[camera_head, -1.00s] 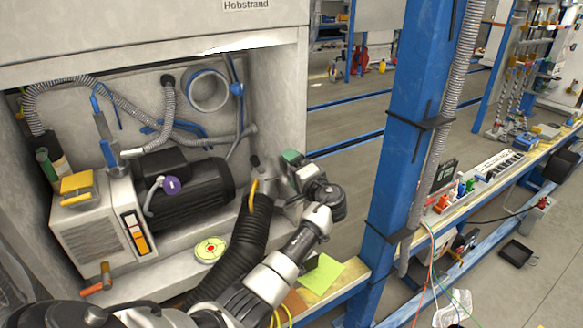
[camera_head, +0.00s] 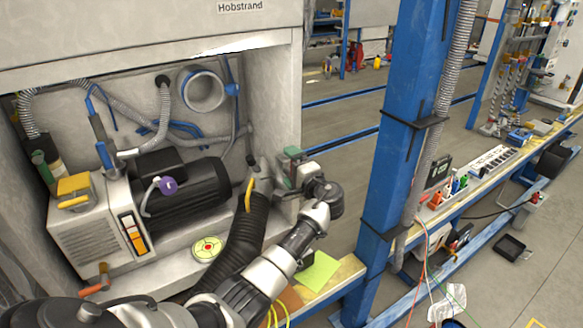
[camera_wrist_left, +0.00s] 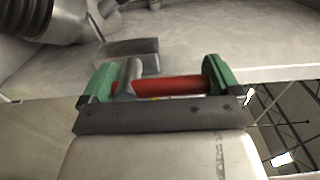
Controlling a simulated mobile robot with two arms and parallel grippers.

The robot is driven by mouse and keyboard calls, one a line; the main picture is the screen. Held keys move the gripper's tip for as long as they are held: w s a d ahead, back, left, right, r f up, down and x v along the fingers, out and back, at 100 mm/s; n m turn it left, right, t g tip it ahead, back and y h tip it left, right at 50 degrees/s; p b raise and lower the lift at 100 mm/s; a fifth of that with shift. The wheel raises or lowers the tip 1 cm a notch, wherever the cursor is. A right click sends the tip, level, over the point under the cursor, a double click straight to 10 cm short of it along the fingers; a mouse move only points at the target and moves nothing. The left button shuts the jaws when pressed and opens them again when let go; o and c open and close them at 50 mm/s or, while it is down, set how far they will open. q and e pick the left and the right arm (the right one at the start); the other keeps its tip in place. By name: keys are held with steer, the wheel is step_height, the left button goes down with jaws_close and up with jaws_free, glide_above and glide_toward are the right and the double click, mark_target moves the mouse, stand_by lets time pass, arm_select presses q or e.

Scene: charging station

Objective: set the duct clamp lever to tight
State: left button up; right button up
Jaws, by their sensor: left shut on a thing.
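The black corrugated duct (camera_head: 240,240) rises to a pale collar (camera_head: 262,182) at the cabinet's right side. A yellow curved strip (camera_head: 249,193) shows on the collar. My left gripper (camera_head: 290,158) is just right of the collar. In the left wrist view its two green fingertips (camera_wrist_left: 160,82) are closed on the ends of a red handle (camera_wrist_left: 175,86), which I take to be the clamp lever. A grey rod (camera_wrist_left: 130,76) meets the handle on the left, near a grey plate (camera_wrist_left: 128,50). The lever is mostly hidden in the head view. My right gripper is not in view.
A dark motor (camera_head: 185,192) and a pale box (camera_head: 92,230) with a yellow handle stand left in the cabinet. A green-red round disc (camera_head: 208,249) lies in front of the motor. A blue post (camera_head: 405,140) stands right of my arm. A workbench (camera_head: 490,180) runs beyond it.

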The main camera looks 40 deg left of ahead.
arm_select(q)
steer(key=o, duration=0.9)
steer(key=shift+f, duration=0.1)
steer(key=shift+o, duration=0.2)
steer(key=shift+d, duration=0.1)
steer(key=shift+s+d, duration=0.1)
steer(key=shift+d, duration=0.25)
steer(key=b+v, duration=0.1)
steer(key=v, duration=0.9)
